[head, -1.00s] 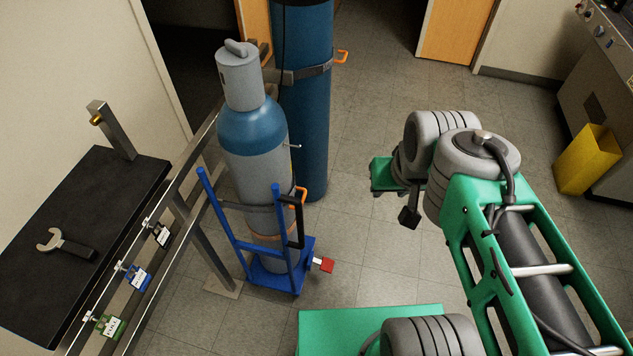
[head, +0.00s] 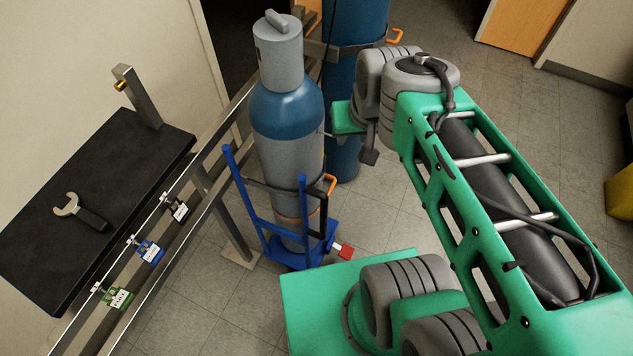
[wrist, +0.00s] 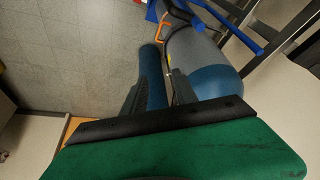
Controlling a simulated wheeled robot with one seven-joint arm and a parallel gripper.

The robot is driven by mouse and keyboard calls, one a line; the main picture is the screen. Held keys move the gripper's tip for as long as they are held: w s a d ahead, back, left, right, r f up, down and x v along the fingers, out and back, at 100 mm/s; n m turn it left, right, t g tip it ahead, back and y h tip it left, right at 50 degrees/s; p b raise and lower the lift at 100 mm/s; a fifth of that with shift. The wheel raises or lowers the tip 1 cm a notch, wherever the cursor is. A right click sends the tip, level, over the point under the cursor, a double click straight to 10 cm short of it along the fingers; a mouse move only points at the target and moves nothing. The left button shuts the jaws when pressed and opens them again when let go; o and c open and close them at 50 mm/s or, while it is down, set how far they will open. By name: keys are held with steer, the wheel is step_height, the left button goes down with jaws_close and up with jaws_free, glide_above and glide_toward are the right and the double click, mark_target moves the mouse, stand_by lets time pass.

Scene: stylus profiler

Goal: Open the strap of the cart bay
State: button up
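A grey cylinder with a blue shoulder (head: 288,120) stands upright on a blue cart (head: 300,250). A dark strap (head: 262,187) crosses it, with an orange handle (head: 331,184) at its right side. In the wrist view the orange handle (wrist: 163,30) shows at the top, near the cart's blue frame (wrist: 225,25). The cylinder (wrist: 205,65) lies just right of the fingers there. My gripper (wrist: 162,82) is open with nothing seen between its fingers. In the head view it is mostly hidden by my wrist, with one dark finger showing right of the cylinder.
A tall blue cylinder (head: 345,90) stands behind, with its own strap and orange handle (head: 395,36). A rail with several tagged locks (head: 150,250) and a black shelf holding a wrench (head: 80,211) are at left.

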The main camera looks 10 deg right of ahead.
steer(key=w+d+f+m+b, duration=0.35)
steer(key=w+d+f, duration=0.2)
steer(key=f, duration=0.55)
steer(key=w+d+f+m+b, duration=0.2)
steer(key=w+d+f+b, duration=0.2)
steer(key=w+f, duration=0.5)
steer(key=g+y, duration=0.2)
steer(key=g, duration=0.1)
glide_toward(331, 189)
steer(key=shift+m, duration=0.35)
steer(key=p+x, duration=0.1)
steer(key=x, duration=0.7)
steer(key=shift+c, duration=0.3)
jaws_close()
